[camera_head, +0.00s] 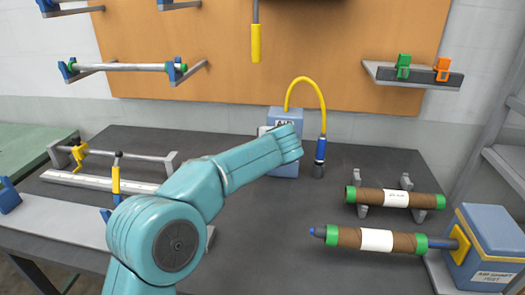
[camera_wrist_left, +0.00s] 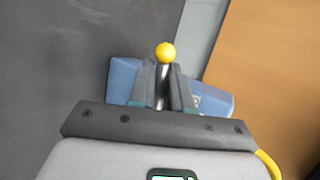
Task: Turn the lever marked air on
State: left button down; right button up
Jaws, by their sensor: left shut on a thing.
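The blue box (camera_head: 284,113) stands at the back of the dark table, with a white label partly covered by my left arm. A yellow hose rises from it. In the left wrist view, the box (camera_wrist_left: 123,75) lies behind my left gripper (camera_wrist_left: 164,84). The gripper is shut on the shaft of the lever, whose yellow ball knob (camera_wrist_left: 166,53) sticks out past the fingertips. In the head view my left arm hides the lever and most of the gripper. My right gripper is not in view.
A blue-tipped nozzle (camera_head: 320,152) hangs on the hose just right of the box. Two brown rolls with green ends (camera_head: 395,198) (camera_head: 377,240) lie at the right, by a blue post box (camera_head: 489,245). Rails with yellow clamps (camera_head: 116,180) are at the left. The middle table is clear.

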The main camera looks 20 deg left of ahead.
pick_arm(q)
jog(key=shift+d+r+m+y, duration=0.1)
jog(key=shift+r+m+y, duration=0.25)
jog(key=shift+r, duration=0.2)
jog(key=c, duration=1.1)
grip_release()
jog(key=shift+c, duration=0.2)
jog(key=shift+f, duration=0.1)
jog(key=b+v, duration=0.1)
jog(key=v, duration=1.5)
jog(key=shift+d, duration=0.2)
jog(key=shift+s, duration=0.1)
